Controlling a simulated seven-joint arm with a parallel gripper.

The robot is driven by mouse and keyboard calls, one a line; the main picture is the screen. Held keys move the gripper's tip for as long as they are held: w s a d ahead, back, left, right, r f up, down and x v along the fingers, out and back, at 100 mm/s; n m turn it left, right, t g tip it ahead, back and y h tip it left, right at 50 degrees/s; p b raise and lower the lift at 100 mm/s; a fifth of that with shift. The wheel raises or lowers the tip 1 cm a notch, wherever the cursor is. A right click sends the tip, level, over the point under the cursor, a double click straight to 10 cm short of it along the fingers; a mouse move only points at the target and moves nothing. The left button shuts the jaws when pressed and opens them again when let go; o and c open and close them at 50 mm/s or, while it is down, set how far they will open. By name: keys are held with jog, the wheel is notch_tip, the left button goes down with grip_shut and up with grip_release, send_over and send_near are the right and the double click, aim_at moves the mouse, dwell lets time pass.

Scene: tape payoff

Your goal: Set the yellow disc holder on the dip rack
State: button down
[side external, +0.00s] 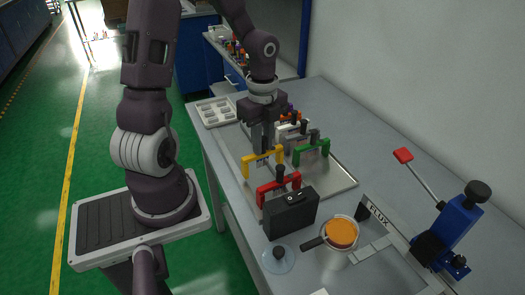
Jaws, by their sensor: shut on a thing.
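The yellow disc holder (250,161), a yellow bracket shape, is upright at the left of the metal tray. My gripper (264,149) points down at its top bar and is shut on it. The fingers hide part of its middle. Whether its feet touch the tray or hang just above it is too small to tell. I cannot single out the dip rack for certain in this view.
The metal tray (340,184) also bears a green holder (313,150), a red holder (267,190) and white, orange and purple pieces behind. A black switch box (290,213), an orange-topped pot (342,233), a FLUX sign (377,211) and a blue lever press (450,232) stand in front.

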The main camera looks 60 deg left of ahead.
notch_tip(320, 180, up, 26)
jog(key=w+d+m, duration=0.5)
jog(key=d, duration=0.4)
jog(key=w+d+m, duration=0.4)
jog(key=d+m, duration=0.1)
jog(key=d, duration=0.3)
jog(key=s+d+m, duration=0.2)
jog(key=d+m, duration=0.3)
jog(key=d, duration=0.6)
jog(key=s+d+m, duration=0.3)
jog(key=d+m, duration=0.1)
jog(key=d, duration=0.8)
notch_tip(320, 180, down, 18)
jog(key=shift+w+a, duration=0.35)
jog(key=shift+a, duration=0.1)
jog(key=shift+f, duration=0.25)
